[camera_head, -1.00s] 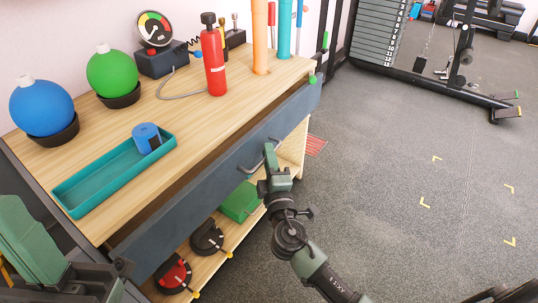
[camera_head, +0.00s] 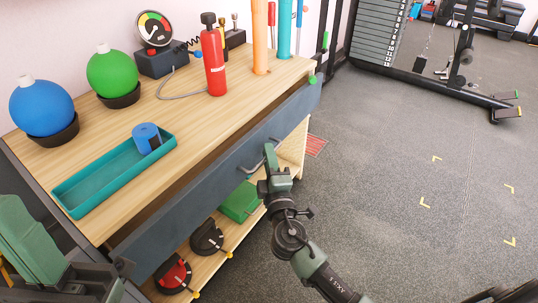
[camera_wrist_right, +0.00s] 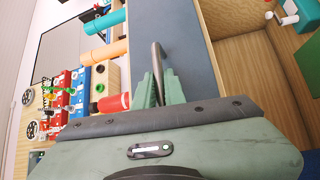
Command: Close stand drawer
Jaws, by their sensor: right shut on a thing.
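The stand drawer has a long dark slate-blue front (camera_head: 200,200) and sits under the wooden top of the stand (camera_head: 215,115). A gap between top and drawer front shows it partly open. Its metal bar handle (camera_head: 252,168) is at the middle of the front. My right gripper (camera_head: 270,155) is at the handle. In the right wrist view its green fingers (camera_wrist_right: 160,88) are shut around the handle bar (camera_wrist_right: 158,60). At the lower left is a green part of my left arm (camera_head: 30,240); its fingertips are not clearly visible.
On the top stand a blue ball (camera_head: 42,106), a green ball (camera_head: 112,72), a gauge (camera_head: 154,28), a red extinguisher-like bottle (camera_head: 214,65) and a teal tray (camera_head: 85,190). A lower shelf holds a green box (camera_head: 238,203) and dark round items. Floor to the right is clear.

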